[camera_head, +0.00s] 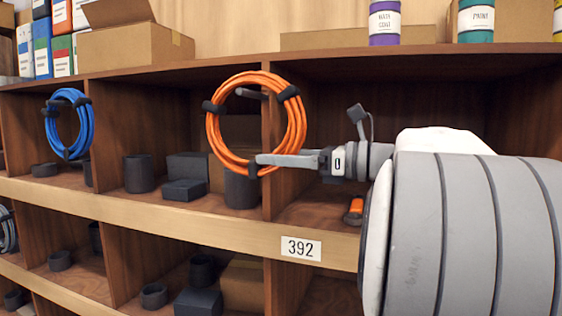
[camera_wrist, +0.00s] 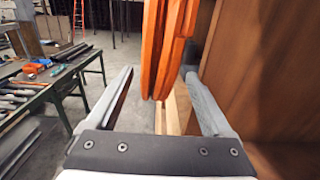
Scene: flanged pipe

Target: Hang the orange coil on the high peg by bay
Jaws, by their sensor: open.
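The orange coil (camera_head: 214,132), bound with several black ties, hangs upright in front of the bay above the label 392. A short grey peg (camera_head: 250,94) shows through the ring just under its top inner edge; I cannot tell whether the coil rests on it. My gripper (camera_head: 258,160) reaches in from the right to the coil's lower part. In the wrist view my gripper (camera_wrist: 160,76) is open, and the orange coil (camera_wrist: 163,45) is seen edge-on between the fingers, nearer the right one. Contact with the fingers is unclear.
A blue coil (camera_head: 68,124) hangs in the bay to the left. Dark cylinders and blocks, such as a dark cylinder (camera_head: 139,173), stand on the shelf behind. An upright divider (camera_head: 272,150) is close behind the coil. A green table (camera_wrist: 45,90) with tools stands left in the wrist view.

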